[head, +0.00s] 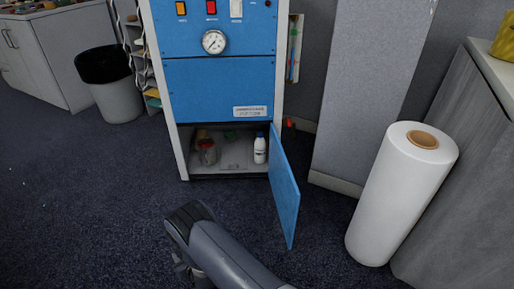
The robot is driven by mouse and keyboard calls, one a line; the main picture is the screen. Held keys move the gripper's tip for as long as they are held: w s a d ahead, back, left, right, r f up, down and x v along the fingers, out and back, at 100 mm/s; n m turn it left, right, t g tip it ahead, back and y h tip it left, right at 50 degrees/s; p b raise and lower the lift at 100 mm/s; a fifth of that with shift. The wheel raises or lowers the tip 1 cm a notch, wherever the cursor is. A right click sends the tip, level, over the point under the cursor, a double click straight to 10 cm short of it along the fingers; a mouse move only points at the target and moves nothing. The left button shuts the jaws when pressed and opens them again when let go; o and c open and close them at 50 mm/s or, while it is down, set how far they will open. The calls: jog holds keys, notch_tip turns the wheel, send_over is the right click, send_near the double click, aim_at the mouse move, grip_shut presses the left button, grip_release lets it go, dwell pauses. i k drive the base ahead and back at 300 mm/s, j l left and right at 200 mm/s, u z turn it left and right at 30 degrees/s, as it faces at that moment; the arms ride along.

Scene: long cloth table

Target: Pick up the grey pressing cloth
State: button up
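I see no grey pressing cloth that I can make out in the head view, and no long cloth table. My grey arm reaches in from the bottom edge, in front of the blue cabinet. A small part of what may be my gripper (183,268) shows beside and below the arm, mostly hidden. Its fingers are not clear, and I see nothing held there.
A white roll (400,195) stands right, a bin (114,92) left. Dark carpet (80,215) is clear at left.

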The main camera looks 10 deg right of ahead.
aim_at(232, 158)
jog(key=i+j+z, duration=0.25)
jog(key=j+z, duration=0.15)
jog(key=i+j+z, duration=0.15)
jog(key=j+z, duration=0.25)
jog(key=j, duration=0.25)
jog(key=j+z, duration=0.4)
jog(key=j, duration=0.2)
jog(key=j+z, duration=0.4)
jog(key=j, duration=0.25)
jog(key=i+j+z, duration=0.25)
jog(key=j, duration=0.15)
jog(key=j+z, duration=0.25)
jog(key=j, duration=0.15)
jog(key=j+z, duration=0.3)
jog(key=j, duration=0.15)
